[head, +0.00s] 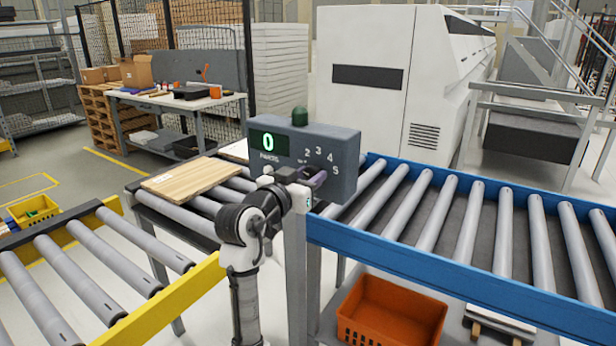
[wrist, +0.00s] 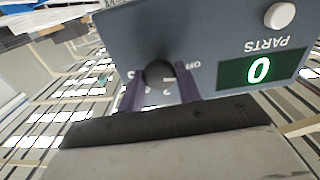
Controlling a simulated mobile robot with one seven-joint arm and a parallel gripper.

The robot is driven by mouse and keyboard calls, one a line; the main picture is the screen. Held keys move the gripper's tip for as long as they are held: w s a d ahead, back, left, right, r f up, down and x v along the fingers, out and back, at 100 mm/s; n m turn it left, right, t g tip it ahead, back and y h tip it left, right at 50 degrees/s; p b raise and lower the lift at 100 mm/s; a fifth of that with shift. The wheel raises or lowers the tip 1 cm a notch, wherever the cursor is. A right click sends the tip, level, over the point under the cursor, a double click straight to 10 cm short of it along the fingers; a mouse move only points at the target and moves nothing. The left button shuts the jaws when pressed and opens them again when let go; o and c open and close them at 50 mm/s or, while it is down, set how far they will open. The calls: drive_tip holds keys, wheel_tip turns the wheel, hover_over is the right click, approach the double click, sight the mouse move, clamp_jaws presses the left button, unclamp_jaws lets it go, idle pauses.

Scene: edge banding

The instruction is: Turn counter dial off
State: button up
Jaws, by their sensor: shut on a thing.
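The counter (head: 344,150) is a grey box on a post, with a green display (head: 268,143) reading 0 above the word PARTS. Numbers 2 to 5 show around its dial in the head view, where my gripper (head: 318,178) largely covers the dial. In the wrist view the counter is upside down. The dark dial (wrist: 160,74) sits between the two purple fingers of my gripper (wrist: 160,92), which are shut on it from both sides. The OFF label (wrist: 196,65) shows beside one finger. Which mark the dial points to is hard to tell.
A white button (head: 268,170) and a dark green dome (head: 300,116) are on the counter. A blue-railed roller conveyor (head: 450,235) stands right, a yellow-railed one (head: 90,265) left. A wooden panel (head: 190,178) lies on rollers. An orange crate (head: 390,312) is below.

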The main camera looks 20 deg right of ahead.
drive_tip(key=o, duration=1)
drive_tip(key=b+v, duration=0.4)
drive_tip(key=v, duration=1)
drive_tip(key=shift+d, duration=0.1)
